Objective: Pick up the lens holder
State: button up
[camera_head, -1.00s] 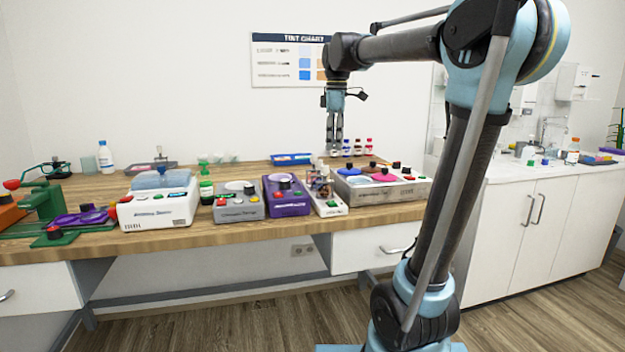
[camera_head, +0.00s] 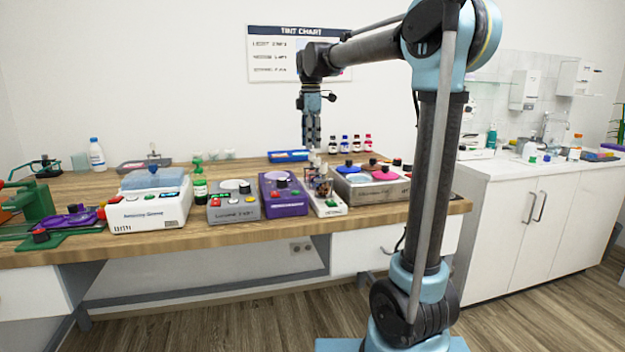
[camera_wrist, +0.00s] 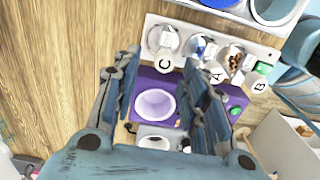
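I cannot tell for certain which thing is the lens holder. Past the fingers shows the purple device (camera_wrist: 178,82) with a white round cup (camera_wrist: 155,104). A white rack (camera_wrist: 262,52) with clear round jars and lids marked C, A and B lies above it in that view. In the head view the white rack (camera_head: 328,207) stands right of the purple device (camera_head: 285,207).
A grey device (camera_head: 234,213), a white device with a blue lid (camera_head: 150,218) and a green stand (camera_head: 38,208) fill the bench's left. A grey box with coloured tops (camera_head: 372,192) stands right. A blue tray (camera_head: 288,156) and small bottles (camera_head: 345,143) are behind.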

aim_at(312, 159)
jog(key=f, duration=0.9)
jog(key=shift+s+d+f, duration=0.2)
jog(key=shift+f, duration=0.1)
grip_shut()
